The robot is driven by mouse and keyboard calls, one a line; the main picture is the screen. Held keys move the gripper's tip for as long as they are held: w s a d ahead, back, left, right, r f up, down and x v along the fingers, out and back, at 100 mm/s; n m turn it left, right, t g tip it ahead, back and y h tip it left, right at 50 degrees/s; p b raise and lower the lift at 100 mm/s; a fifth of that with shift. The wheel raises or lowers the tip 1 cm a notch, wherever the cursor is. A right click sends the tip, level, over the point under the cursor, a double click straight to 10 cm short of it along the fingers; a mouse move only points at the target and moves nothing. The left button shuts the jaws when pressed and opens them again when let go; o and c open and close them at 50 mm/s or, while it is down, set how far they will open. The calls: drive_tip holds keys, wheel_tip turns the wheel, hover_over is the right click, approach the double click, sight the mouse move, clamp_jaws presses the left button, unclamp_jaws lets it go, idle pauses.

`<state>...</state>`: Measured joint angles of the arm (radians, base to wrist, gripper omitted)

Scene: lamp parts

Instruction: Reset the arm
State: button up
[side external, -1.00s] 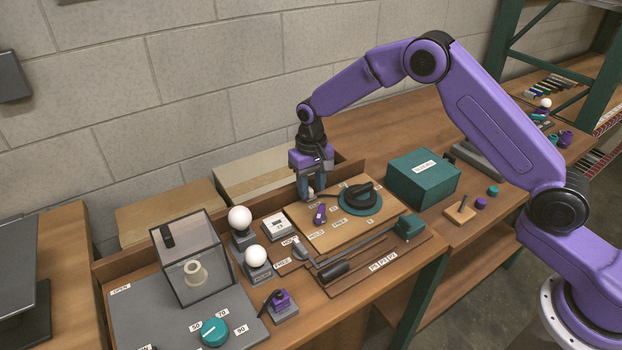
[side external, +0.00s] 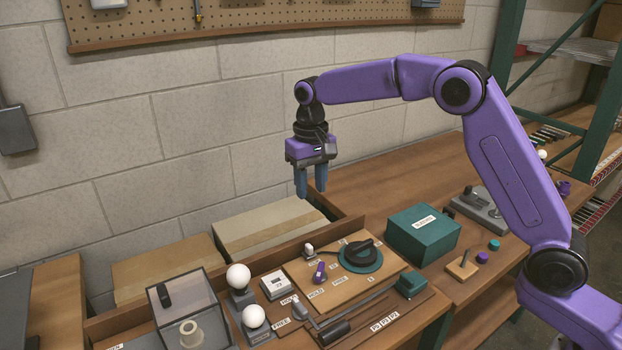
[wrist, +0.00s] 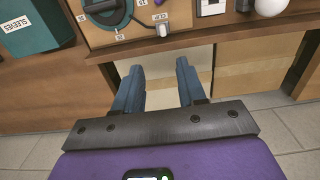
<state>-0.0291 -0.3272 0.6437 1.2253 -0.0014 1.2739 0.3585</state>
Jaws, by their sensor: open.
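My gripper (side external: 310,182) hangs with its blue fingers pointing down, raised well above the bench in the side view. The fingers are apart with nothing between them; the wrist view shows the gap between the two fingertips (wrist: 161,70). Below it is a wooden board (side external: 330,284) with a black handle on a round teal dial (side external: 360,257), a purple lever (side external: 320,272) and a small white-topped piece (side external: 308,250). In the wrist view that small piece (wrist: 162,30) lies ahead of the fingertips, apart from them, by a label reading CLIP.
A teal SLEEVES box (side external: 423,232) stands right of the board. Two white bulbs (side external: 239,276) and a clear box (side external: 190,315) stand to the left. Cardboard boxes (side external: 265,228) sit behind the bench's back ledge. The air around my gripper is clear.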

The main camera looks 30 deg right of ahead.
drive_tip(key=shift+r, duration=0.55)
drive_tip(key=shift+s, duration=0.1)
drive_tip(key=s+r+n, duration=0.2)
drive_tip(key=s+n, duration=0.4)
drive_tip(key=s, duration=1.4)
drive_tip(key=s+d+f+n, duration=0.2)
drive_tip(key=s+d, duration=0.3)
drive_tip(key=s, duration=0.5)
drive_tip(key=s+d+f+n, duration=0.2)
drive_tip(key=s+d+n, duration=0.2)
drive_tip(key=s, duration=0.6)
drive_tip(key=shift+d+f+n, duration=0.25)
drive_tip(key=shift+d+n, duration=0.05)
drive_tip(key=shift+d, duration=0.75)
